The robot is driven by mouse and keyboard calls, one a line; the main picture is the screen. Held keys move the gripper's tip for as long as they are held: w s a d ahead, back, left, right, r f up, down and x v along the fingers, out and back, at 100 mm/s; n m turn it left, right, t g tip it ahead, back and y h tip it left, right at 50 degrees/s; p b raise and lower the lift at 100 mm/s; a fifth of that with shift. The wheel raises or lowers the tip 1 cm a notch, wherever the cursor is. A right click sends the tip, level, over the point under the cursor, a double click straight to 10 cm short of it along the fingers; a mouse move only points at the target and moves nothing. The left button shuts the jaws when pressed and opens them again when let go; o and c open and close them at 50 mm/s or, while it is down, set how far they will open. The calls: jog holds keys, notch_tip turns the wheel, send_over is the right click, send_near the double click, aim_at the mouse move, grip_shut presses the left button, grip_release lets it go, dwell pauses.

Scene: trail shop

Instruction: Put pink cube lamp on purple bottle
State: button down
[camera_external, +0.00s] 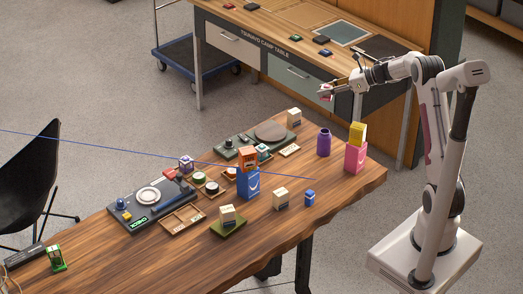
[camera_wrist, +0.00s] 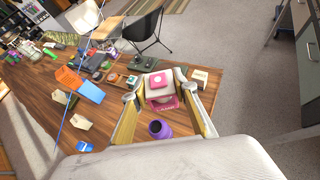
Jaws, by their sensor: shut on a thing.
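My gripper (camera_external: 326,91) is raised above the right end of the wooden table and is shut on the pink cube lamp (camera_wrist: 159,83). In the wrist view the lamp, pink and whitish, sits between my two fingertips (camera_wrist: 160,94). In the external view only a small pink bit of it shows at the fingers. The purple bottle (camera_external: 324,143) stands upright on the table below my gripper, apart from the lamp. It also shows in the wrist view (camera_wrist: 159,130), between the fingers and nearer the palm. Its base is partly hidden there.
A yellow block on a pink box (camera_external: 355,158) stands right of the bottle. An orange block tops a blue box (camera_external: 248,184). A second table (camera_external: 240,25) is behind.

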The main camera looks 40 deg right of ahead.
jog(key=s+a+n, duration=0.1)
jog(key=s+a+n+g+y, duration=0.1)
jog(key=s+a+n, duration=0.1)
jog(key=s+a, duration=0.1)
jog(key=shift+f+y, duration=0.25)
jog(key=shift+y, duration=0.15)
jog(key=shift+f, duration=0.15)
send_over(325, 131)
jog(key=shift+f, duration=3)
jog(key=shift+f, duration=1.9)
jog(key=shift+f, duration=0.1)
jog(key=c, duration=1.6)
grip_release()
